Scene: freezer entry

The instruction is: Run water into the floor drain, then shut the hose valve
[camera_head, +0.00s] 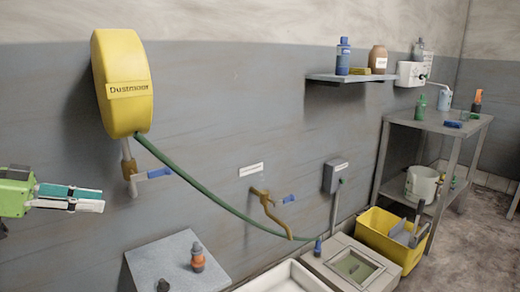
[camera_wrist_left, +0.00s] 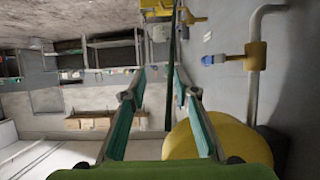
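The yellow hose reel (camera_head: 122,80) hangs on the wall. Its green hose (camera_head: 205,190) sags right to a blue nozzle (camera_head: 318,246) beside the floor drain's raised frame (camera_head: 335,249). The recessed drain (camera_head: 356,268) shows a greenish patch; no running water is visible. Below the reel is a valve with a blue handle (camera_head: 158,173); it also shows in the left wrist view (camera_wrist_left: 210,59). My left gripper (camera_head: 103,200) is left of this valve, apart from it. The left wrist view shows its fingers (camera_wrist_left: 158,75) open and empty, the hose behind them. My right gripper is out of view.
A brass tap (camera_head: 264,198) with another blue handle is on the wall near the hose.

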